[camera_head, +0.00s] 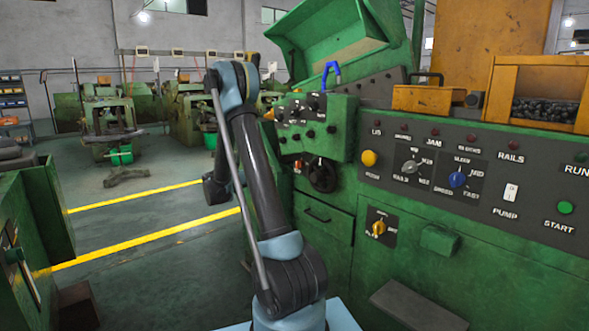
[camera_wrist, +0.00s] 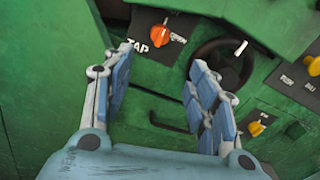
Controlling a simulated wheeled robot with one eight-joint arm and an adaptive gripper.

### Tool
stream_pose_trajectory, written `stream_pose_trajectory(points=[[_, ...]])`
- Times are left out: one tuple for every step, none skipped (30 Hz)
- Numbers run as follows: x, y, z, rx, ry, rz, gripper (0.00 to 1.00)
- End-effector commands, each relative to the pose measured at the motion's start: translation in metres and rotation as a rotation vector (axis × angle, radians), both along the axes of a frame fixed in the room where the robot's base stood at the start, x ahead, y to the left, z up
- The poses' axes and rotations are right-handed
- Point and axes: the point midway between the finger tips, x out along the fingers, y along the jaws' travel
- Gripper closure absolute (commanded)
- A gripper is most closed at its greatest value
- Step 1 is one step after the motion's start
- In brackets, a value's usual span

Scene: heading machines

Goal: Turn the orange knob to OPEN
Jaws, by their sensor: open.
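The orange knob (camera_wrist: 159,36) sits on a dark plate near the top of the wrist view. The word TAP is at its lower left, and a smaller label, partly legible as OPEN, is at its right. I cannot tell exactly which way its pointer faces. In the head view the knob is a small orange spot (camera_head: 298,166) left of the black handwheel. My gripper (camera_wrist: 160,60) is open and empty, with its blue-padded fingers spread left and right. The knob appears beyond the fingertips, between their lines, with no visible contact. The fingers cannot be made out clearly in the head view.
The black handwheel (camera_wrist: 223,64) is close right of the knob, near my right finger. A yellow selector (camera_wrist: 256,128) is lower right. A drawer handle (camera_head: 317,214) is below. The control panel (camera_head: 480,175) extends right; open floor (camera_head: 150,215) lies left.

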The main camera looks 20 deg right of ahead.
Motion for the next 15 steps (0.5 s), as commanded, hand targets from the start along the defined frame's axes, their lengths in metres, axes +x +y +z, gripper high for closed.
stream_pose_trajectory(points=[[0.001,-0.001,-0.001,-0.005,0.004,0.0,0.47],[0.002,-0.002,-0.001,-0.008,0.005,-0.001,0.47],[0.003,-0.004,-0.001,-0.009,0.006,-0.001,0.47],[0.003,-0.006,-0.001,-0.009,0.006,-0.001,0.47],[0.004,-0.009,-0.001,-0.009,0.006,-0.003,0.47],[0.005,-0.015,-0.001,-0.009,0.006,-0.003,0.47],[0.006,-0.019,-0.001,-0.009,0.006,-0.003,0.47],[0.007,-0.023,-0.001,-0.009,0.006,-0.003,0.47],[0.009,-0.029,-0.001,-0.008,0.005,-0.004,0.47],[0.01,-0.035,-0.001,-0.008,0.005,-0.004,0.47],[0.012,-0.04,-0.001,-0.008,0.005,-0.004,0.47],[0.014,-0.046,-0.001,-0.008,0.005,-0.004,0.47],[0.015,-0.052,-0.001,-0.008,0.005,-0.004,0.47],[0.017,-0.057,-0.001,-0.007,0.005,-0.003,0.47],[0.019,-0.063,-0.001,-0.008,0.005,-0.004,0.47]])
